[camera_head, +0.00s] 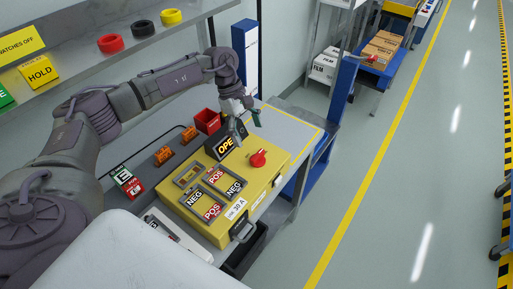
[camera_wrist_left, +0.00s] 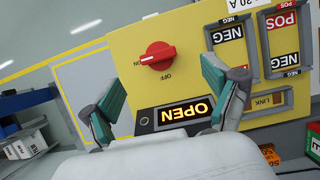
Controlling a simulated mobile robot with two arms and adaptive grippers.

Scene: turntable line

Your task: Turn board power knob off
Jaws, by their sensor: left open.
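The red power knob (camera_head: 258,158) sits on the top face of the yellow board box (camera_head: 272,184), near its right part. In the left wrist view the knob (camera_wrist_left: 158,54) shows whole, with a small pale mark on its left side and an upside-down "OFF" label beside it. My left gripper (camera_head: 246,125) is open and empty, above the box's far side near the "OPEN" display (camera_head: 225,146). In the wrist view its teal-padded fingers (camera_wrist_left: 160,84) stand apart, with the knob ahead of them and nothing between the pads. My right gripper is not in view.
"POS" and "NEG" panels (camera_wrist_left: 230,44) lie beside the knob. A red bin (camera_head: 207,121) and orange items stand behind the box. A shelf with tape rolls (camera_head: 111,43) runs above left. A blue post (camera_head: 340,92) stands right of the bench; the aisle floor is clear.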

